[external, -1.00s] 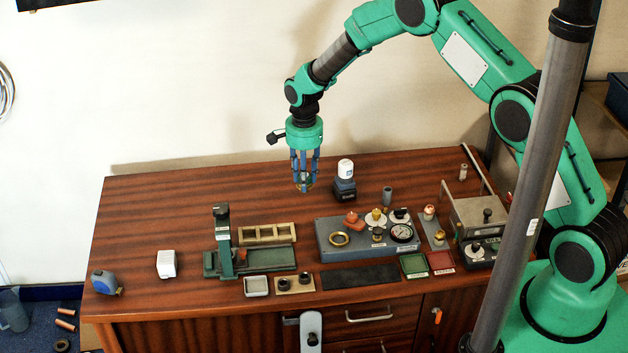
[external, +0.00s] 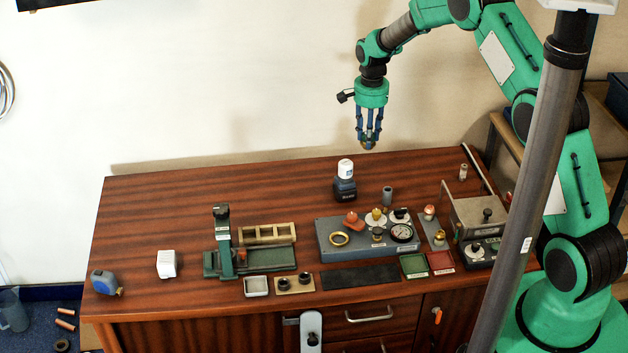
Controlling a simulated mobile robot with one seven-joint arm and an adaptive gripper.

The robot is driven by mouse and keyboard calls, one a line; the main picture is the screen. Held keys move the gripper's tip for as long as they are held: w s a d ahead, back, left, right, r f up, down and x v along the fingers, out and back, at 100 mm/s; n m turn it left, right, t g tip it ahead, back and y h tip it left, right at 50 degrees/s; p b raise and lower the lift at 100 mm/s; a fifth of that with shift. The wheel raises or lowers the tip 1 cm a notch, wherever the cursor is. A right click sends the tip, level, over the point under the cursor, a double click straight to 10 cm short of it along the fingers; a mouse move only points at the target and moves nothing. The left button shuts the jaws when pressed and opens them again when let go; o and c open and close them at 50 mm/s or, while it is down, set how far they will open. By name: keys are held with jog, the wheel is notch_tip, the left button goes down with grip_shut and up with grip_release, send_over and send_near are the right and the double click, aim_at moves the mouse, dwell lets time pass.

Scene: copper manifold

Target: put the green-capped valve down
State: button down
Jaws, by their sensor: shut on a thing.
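My gripper (external: 368,138) is raised above the back of the bench, to the right of and higher than the white-capped bottle. Its blue fingers are shut on a small brass-coloured piece (external: 368,147), which fits the green-capped valve. The fingers hide most of it, and its cap colour cannot be made out. The piece is clear of the bench. A small green tray (external: 414,265) lies at the front right of the bench, with a red tray (external: 440,262) beside it.
The grey manifold block (external: 326,246) carries a brass ring, coloured knobs and a gauge (external: 402,232). The white-capped bottle (external: 346,180) stands behind it. A green fixture (external: 223,245) stands left of centre. A dark mat (external: 360,276) lies in front. The bench's back left is clear.

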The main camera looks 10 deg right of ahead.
jog(key=w+d+b, duration=0.1)
jog(key=w+d, duration=0.1)
jog(key=d, duration=0.6)
jog(key=w+d+b, duration=0.1)
jog(key=w+d, duration=0.2)
jog(key=d, duration=0.5)
jog(key=shift+d+f, duration=0.2)
jog(key=shift+f, duration=1)
jog(key=shift+d+f, duration=0.15)
jog(key=shift+f, duration=1.05)
jog(key=shift+f+b, duration=0.75)
jog(key=shift+f, duration=2.35)
jog(key=shift+s+f+b, duration=0.1)
jog(key=shift+f+b, duration=0.35)
jog(key=shift+f, duration=1.45)
jog(key=shift+f, duration=0.2)
